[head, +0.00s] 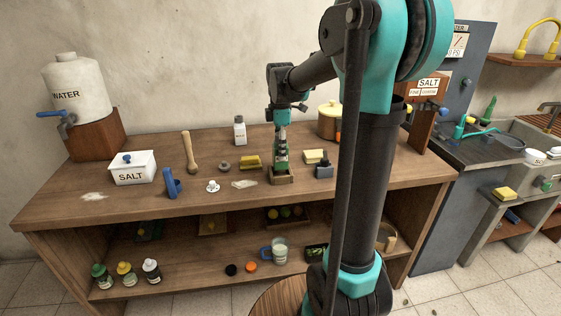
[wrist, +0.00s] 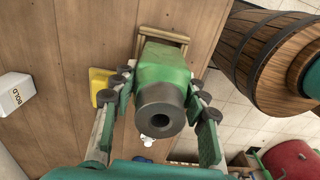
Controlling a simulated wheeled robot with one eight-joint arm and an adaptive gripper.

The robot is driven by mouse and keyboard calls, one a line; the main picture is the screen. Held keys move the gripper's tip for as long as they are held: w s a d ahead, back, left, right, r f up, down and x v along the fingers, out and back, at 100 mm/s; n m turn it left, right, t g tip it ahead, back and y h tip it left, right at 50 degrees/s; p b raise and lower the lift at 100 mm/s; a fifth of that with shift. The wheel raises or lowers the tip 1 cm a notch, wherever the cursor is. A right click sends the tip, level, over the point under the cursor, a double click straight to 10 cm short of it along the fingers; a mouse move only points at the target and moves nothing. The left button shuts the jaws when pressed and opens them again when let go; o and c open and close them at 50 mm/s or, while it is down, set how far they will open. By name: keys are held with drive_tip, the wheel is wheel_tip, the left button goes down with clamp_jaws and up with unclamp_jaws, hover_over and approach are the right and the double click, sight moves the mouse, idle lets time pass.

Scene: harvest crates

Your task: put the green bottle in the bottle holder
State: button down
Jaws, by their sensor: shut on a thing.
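My gripper (head: 281,134) is over the workbench, pointing down, and shut on the green bottle (head: 281,157). In the wrist view, the gripper fingers (wrist: 163,85) press on both sides of the green bottle (wrist: 165,66), whose dark round mouth faces the camera. A small wooden bottle holder (head: 282,180) stands right under the bottle. The holder's frame also shows past the bottle's far end in the wrist view (wrist: 163,36). The bottle looks upright and its lower end meets or overlaps the holder; I cannot tell whether it rests on the holder's floor.
A yellow block (head: 250,162) is close left of the holder. A dark blue stamp-like object (head: 324,169) and a yellow sponge (head: 314,156) are close right. A salt box (head: 132,168) and wooden pestle (head: 190,151) stand further left. The bench's front strip is mostly clear.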

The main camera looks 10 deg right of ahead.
drive_tip(key=shift+f, duration=2.4)
drive_tip(key=shift+f, duration=0.1)
drive_tip(key=c, duration=0.8)
unclamp_jaws()
wheel_tip(320, 180, up, 12)
drive_tip(key=shift+r, duration=0.15)
